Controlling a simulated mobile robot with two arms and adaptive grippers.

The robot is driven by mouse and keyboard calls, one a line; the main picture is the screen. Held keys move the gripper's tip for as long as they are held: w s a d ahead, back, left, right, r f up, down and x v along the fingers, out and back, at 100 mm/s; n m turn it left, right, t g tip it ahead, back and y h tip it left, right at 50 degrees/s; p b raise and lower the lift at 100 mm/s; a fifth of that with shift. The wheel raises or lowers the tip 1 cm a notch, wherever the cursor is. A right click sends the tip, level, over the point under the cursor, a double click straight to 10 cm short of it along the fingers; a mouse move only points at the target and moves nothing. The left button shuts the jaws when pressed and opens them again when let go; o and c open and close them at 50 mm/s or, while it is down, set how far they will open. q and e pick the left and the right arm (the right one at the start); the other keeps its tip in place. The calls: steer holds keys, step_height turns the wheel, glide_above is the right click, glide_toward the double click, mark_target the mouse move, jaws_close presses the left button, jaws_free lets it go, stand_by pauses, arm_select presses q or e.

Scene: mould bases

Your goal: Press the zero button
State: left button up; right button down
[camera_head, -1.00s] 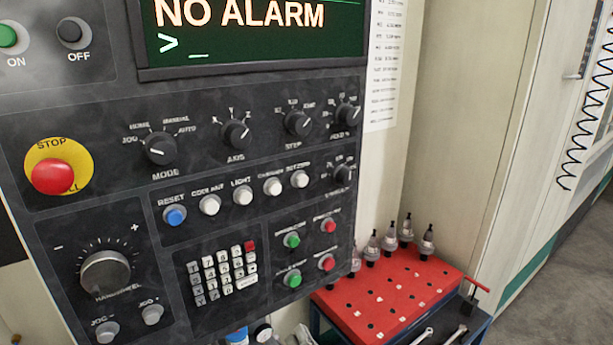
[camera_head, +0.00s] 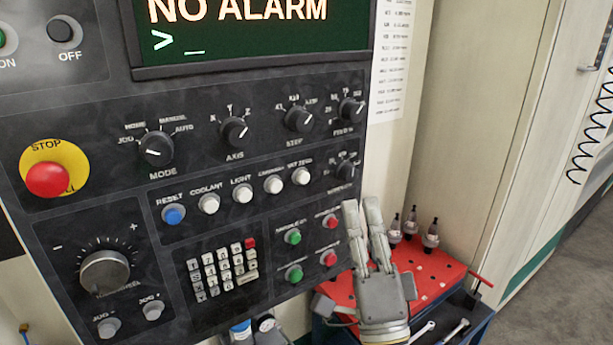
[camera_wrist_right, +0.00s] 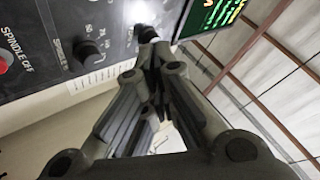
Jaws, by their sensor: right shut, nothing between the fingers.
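The zero button (camera_head: 300,176) is a round white button at the right end of the row on the dark control panel (camera_head: 205,262) in the head view. The label above it reads roughly "SET ZERO". My right gripper (camera_head: 362,205) is shut and empty, its fingers pointing up, to the right of and below that button and apart from it in the picture. In the wrist view the right gripper's fingertips (camera_wrist_right: 152,55) come together near a black knob (camera_wrist_right: 88,52). I cannot make out the zero button there. My left gripper is in neither view.
White light (camera_head: 242,193) and blue reset (camera_head: 173,215) buttons share the row. Dial knobs (camera_head: 235,131) sit above, green and red buttons (camera_head: 330,258) below. A red emergency stop (camera_head: 47,180) is at left. A red tool rack (camera_head: 430,262) with tool holders stands behind my gripper.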

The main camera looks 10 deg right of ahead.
stand_by(0.3)
steer(key=w+a, duration=0.3)
steer(key=w, duration=0.5)
steer(key=shift+w+b, duration=0.15)
steer(key=shift+b, duration=0.15)
stand_by(1.3)
steer(key=shift+w+a, duration=0.2)
steer(key=shift+w, duration=0.2)
steer(key=shift+w+a, duration=0.1)
steer(key=shift+w, duration=0.25)
stand_by(0.6)
steer(key=shift+s, duration=0.1)
steer(key=shift+s+d, duration=0.25)
steer(key=shift+s, duration=0.45)
steer(key=shift+s+d+p, duration=0.2)
steer(key=shift+s+d, duration=0.1)
steer(key=shift+s, duration=0.5)
steer(key=shift+s+d+p, duration=0.2)
steer(key=shift+s+d, duration=0.05)
steer(key=shift+s, duration=0.5)
steer(key=shift+s+d+p, duration=0.2)
steer(key=shift+s+d, duration=0.1)
steer(key=shift+s, duration=0.5)
